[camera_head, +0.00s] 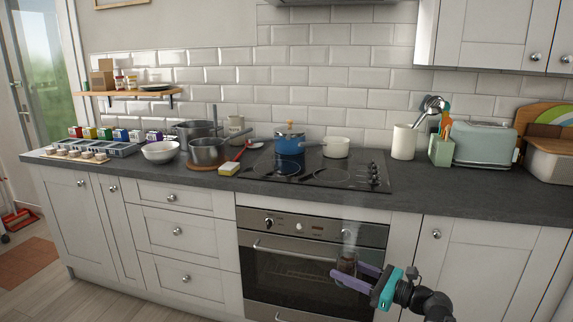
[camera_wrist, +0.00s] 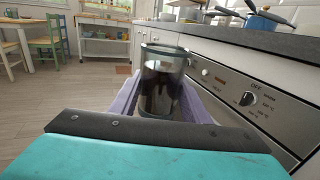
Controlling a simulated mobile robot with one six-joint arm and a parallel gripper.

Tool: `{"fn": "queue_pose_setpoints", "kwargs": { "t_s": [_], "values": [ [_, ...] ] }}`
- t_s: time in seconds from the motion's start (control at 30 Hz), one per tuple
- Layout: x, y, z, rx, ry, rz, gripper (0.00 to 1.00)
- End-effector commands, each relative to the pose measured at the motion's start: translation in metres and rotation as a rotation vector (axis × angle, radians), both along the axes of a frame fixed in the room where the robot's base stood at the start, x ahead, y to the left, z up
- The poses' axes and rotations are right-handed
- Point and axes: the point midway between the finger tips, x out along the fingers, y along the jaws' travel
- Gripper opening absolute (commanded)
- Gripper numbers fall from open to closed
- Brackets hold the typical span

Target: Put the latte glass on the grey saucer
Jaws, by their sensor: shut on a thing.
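My gripper (camera_head: 346,271) is in front of the oven at the lower right of the head view, below worktop height. Its purple fingers are shut on the latte glass (camera_head: 347,259), a clear glass that looks dark inside. In the wrist view the latte glass (camera_wrist: 163,72) stands about upright between the fingers, its open rim toward the top. I cannot make out a grey saucer for certain in either view. A dark flat dish (camera_head: 155,87) lies on the wall shelf, too small to identify.
The slate worktop (camera_head: 450,195) has clear room right of the hob (camera_head: 325,173). A blue pot (camera_head: 289,145) and a cream pot (camera_head: 335,149) stand on the hob. A utensil crock (camera_head: 404,143) and toaster (camera_head: 484,146) stand at right. Pans, bowl and cartons crowd the left.

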Motion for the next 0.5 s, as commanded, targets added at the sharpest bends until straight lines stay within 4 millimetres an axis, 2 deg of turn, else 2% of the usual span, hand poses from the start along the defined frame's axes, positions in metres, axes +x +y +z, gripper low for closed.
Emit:
{"fn": "queue_pose_setpoints", "kwargs": {
  "t_s": [0.03,0.5],
  "values": [
    [0.000,0.000,0.009,0.002,-0.001,0.000,0.10],
    [0.001,0.000,0.030,0.003,0.000,0.000,0.10]
  ]
}}
